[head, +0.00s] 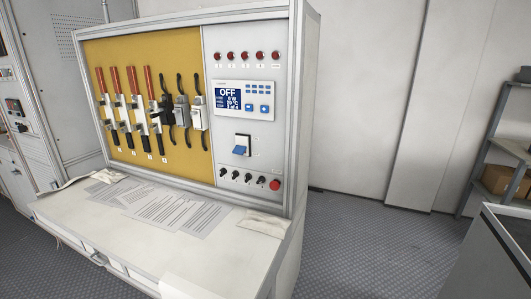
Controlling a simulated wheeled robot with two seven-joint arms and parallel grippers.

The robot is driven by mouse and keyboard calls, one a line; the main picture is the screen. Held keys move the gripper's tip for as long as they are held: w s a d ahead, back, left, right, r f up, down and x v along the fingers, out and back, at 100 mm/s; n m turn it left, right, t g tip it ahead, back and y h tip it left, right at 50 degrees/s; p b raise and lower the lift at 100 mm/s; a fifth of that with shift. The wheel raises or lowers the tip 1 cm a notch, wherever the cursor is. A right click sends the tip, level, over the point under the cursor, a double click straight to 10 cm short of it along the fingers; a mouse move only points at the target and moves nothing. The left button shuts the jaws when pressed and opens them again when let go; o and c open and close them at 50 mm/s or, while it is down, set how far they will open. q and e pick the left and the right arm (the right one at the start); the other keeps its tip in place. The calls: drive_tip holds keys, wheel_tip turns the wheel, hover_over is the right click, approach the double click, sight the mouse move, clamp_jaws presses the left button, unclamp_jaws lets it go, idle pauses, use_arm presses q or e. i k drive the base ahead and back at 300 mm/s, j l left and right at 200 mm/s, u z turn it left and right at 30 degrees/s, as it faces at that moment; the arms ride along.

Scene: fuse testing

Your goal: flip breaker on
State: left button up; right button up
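The breaker (240,147) is a blue switch lever in a dark and white housing on the grey control panel (218,185), at the right of the test cabinet. Its blue lever sits at the lower part of the housing. Above it, a display (229,98) reads "OFF" with smaller figures below. Neither of my grippers shows in the head view, so I cannot see whether they are open or shut.
A yellow board (95,60) left of the panel carries several fuses and holders. Below, the white bench top (190,262) holds paper sheets (165,212) and cloth-like pads. A shelf (490,145) with a box stands at right. Floor between is clear.

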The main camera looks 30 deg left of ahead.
sight(238, 149)
drive_tip(key=u, duration=1.25)
drive_tip(key=k+j+z, duration=0.1)
drive_tip(key=j+z, duration=0.2)
drive_tip(key=j, duration=0.15)
drive_tip(key=k+j+z, duration=0.1)
drive_tip(key=j+z, duration=0.2)
drive_tip(key=k+j+z, duration=0.3)
drive_tip(key=j, duration=0.2)
drive_tip(key=k+j+z, duration=0.1)
drive_tip(key=j+z, duration=0.2)
drive_tip(key=k+j+z, duration=0.3)
drive_tip(key=i+j, duration=0.1)
